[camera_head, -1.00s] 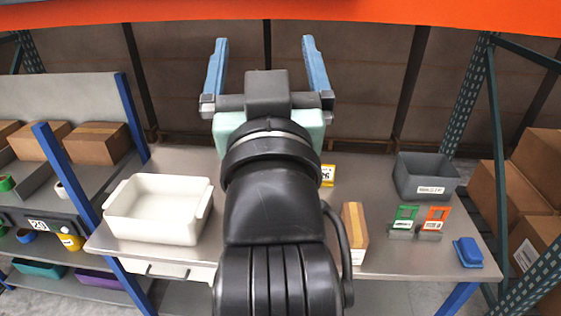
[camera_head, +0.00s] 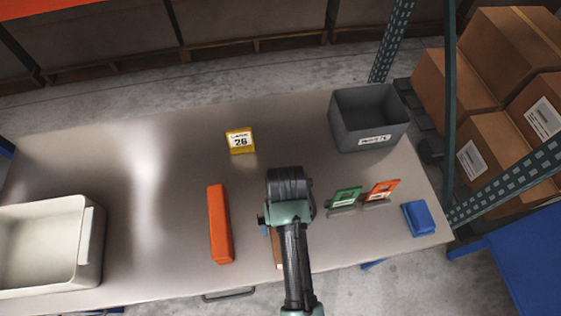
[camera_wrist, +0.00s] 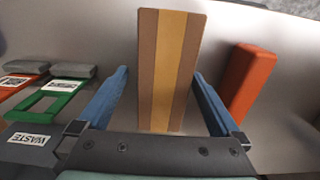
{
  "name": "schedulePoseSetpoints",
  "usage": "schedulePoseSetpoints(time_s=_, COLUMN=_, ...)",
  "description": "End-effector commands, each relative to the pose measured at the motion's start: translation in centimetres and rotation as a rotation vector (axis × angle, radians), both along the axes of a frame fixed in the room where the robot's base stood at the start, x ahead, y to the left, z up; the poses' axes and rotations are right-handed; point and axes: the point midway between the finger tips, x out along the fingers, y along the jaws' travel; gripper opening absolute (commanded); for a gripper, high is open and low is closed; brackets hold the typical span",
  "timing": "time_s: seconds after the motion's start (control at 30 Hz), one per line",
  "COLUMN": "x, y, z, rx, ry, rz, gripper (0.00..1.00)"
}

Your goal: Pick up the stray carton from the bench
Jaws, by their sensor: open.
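The stray carton is a brown box with a tan tape stripe. In the wrist view the carton (camera_wrist: 168,65) stands out between the two blue fingers of my gripper (camera_wrist: 160,74), with a gap on each side. My gripper is open and points down at the bench. In the head view my arm hides most of the carton; a thin brown strip (camera_head: 276,250) shows beside it. A blue finger of my gripper (camera_head: 264,229) shows there too. The bench (camera_head: 160,200) is a grey metal top. Whether the fingers reach down beside the carton is hard to tell.
An orange box (camera_head: 220,224) lies left of the carton. Green (camera_head: 345,198) and orange (camera_head: 383,191) tags stand to the right, with a blue block (camera_head: 419,218) beyond.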

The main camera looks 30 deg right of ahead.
Motion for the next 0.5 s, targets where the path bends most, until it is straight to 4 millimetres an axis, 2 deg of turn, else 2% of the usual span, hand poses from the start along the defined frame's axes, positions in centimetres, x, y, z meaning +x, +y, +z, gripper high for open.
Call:
schedulePoseSetpoints(time_s=0.1, x=0.0, y=0.0, z=-1.7, rx=0.000, ry=0.000, rz=0.000, gripper=1.00)
schedulePoseSetpoints(time_s=0.33, x=0.0, y=0.2, z=-3.3, rx=0.000, ry=-0.001, rz=0.001, gripper=1.00)
schedulePoseSetpoints(time_s=0.5, x=-0.1, y=0.7, z=-5.8, rx=0.000, ry=-0.001, rz=0.001, gripper=1.00)
